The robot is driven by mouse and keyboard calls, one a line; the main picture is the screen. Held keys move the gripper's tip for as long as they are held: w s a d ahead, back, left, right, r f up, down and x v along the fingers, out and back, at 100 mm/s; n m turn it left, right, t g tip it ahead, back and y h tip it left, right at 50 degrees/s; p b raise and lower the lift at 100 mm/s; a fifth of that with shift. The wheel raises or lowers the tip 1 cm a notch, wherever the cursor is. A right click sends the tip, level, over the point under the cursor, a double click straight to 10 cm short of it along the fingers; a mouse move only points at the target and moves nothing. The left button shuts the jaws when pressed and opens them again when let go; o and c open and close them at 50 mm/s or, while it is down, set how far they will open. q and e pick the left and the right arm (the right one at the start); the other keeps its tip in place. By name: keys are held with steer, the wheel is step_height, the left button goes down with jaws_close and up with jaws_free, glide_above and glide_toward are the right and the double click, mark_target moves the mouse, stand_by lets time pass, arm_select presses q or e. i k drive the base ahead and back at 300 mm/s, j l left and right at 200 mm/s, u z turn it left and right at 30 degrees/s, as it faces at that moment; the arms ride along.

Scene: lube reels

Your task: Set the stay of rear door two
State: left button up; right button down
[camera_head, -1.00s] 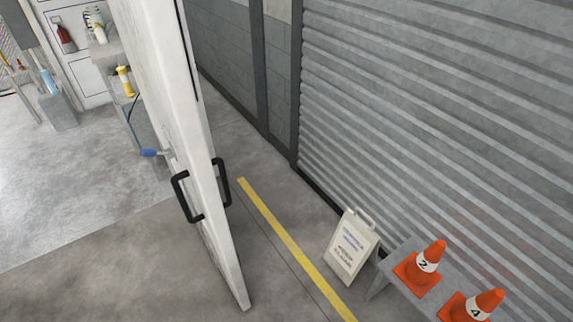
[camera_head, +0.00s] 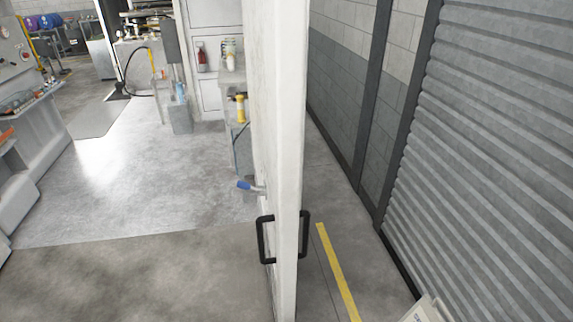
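A white door (camera_head: 290,120) stands open, seen nearly edge-on in the middle of the head view. It has a black pull handle on its left face (camera_head: 265,240) and another on its right face (camera_head: 305,233). A lever with a blue grip (camera_head: 245,185) sticks out from the door's left face, above the handle. I cannot tell whether this lever is the stay. The door's bottom edge is out of view. Neither of my grippers is in view.
A grey roller shutter (camera_head: 490,150) runs along the right. A yellow floor line (camera_head: 338,272) lies right of the door. Part of a white sign (camera_head: 428,310) shows at the bottom. Open concrete floor (camera_head: 130,270) lies to the left, with a grey bench (camera_head: 35,140) at the far left.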

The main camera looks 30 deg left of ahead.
mark_target(241, 184)
steer(key=i+z, duration=0.25)
steer(key=z, duration=0.15)
steer(key=i+z, duration=0.25)
steer(key=z, duration=0.15)
steer(key=i+z, duration=0.25)
steer(key=z, duration=0.15)
steer(key=i+l+u, duration=0.15)
steer(key=i, duration=0.3)
steer(key=u, duration=0.45)
steer(key=i+l+u, duration=0.1)
steer(key=u, duration=0.85)
steer(key=l+u, duration=0.1)
steer(key=u, duration=0.35)
steer(key=l+u, duration=0.1)
steer(key=u, duration=0.4)
steer(key=l+u, duration=0.1)
steer(key=u, duration=0.35)
steer(key=i+j+z, duration=0.2)
steer(key=j, duration=0.45)
steer(key=j+z, duration=0.15)
steer(key=j, duration=0.55)
